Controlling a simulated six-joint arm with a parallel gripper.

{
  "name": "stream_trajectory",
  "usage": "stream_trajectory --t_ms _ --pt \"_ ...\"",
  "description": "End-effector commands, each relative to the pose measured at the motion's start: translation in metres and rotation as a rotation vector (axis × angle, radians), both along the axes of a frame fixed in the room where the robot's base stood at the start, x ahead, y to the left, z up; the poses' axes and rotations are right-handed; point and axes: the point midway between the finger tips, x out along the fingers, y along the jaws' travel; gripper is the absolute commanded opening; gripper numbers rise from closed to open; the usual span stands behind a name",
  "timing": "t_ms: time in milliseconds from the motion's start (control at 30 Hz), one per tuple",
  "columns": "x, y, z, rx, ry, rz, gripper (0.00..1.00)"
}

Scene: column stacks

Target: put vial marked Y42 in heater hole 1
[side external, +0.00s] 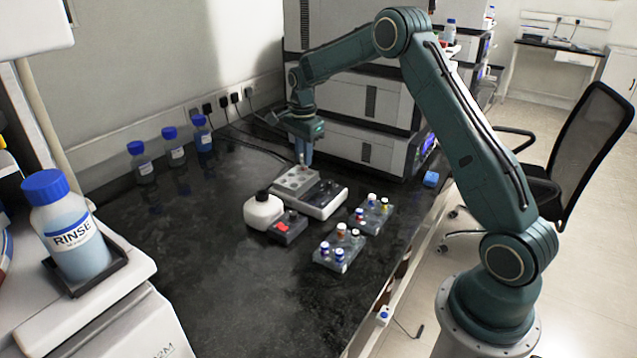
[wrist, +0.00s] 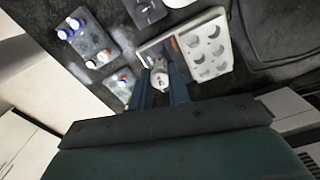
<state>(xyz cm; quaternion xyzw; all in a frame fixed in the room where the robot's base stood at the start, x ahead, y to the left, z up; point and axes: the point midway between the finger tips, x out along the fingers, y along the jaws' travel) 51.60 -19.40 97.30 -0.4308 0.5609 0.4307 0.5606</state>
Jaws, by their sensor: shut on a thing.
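My gripper (side external: 303,157) is shut on a vial, pointing down above the heater (side external: 322,200) at its back edge. In the wrist view my gripper's fingers (wrist: 164,92) hold the pale-capped vial (wrist: 160,78) between them. A dark mark shows on its cap, too small to read. The heater also shows in the wrist view (wrist: 225,64), its light block with several round holes to the right of the vial. The hole numbers cannot be read. I cannot tell whether the vial's lower end touches the block.
Two grey racks (side external: 323,257) (side external: 386,226) hold vials with blue, white and yellow caps. Blue-capped bottles (side external: 173,149) line the wall. The front of the bench is clear.

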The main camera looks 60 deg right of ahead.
Motion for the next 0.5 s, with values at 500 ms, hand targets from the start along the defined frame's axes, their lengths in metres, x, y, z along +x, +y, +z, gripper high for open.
stream_trajectory --t_ms 500 --pt "0.057 -0.026 -0.041 0.000 0.000 -0.001 0.00"
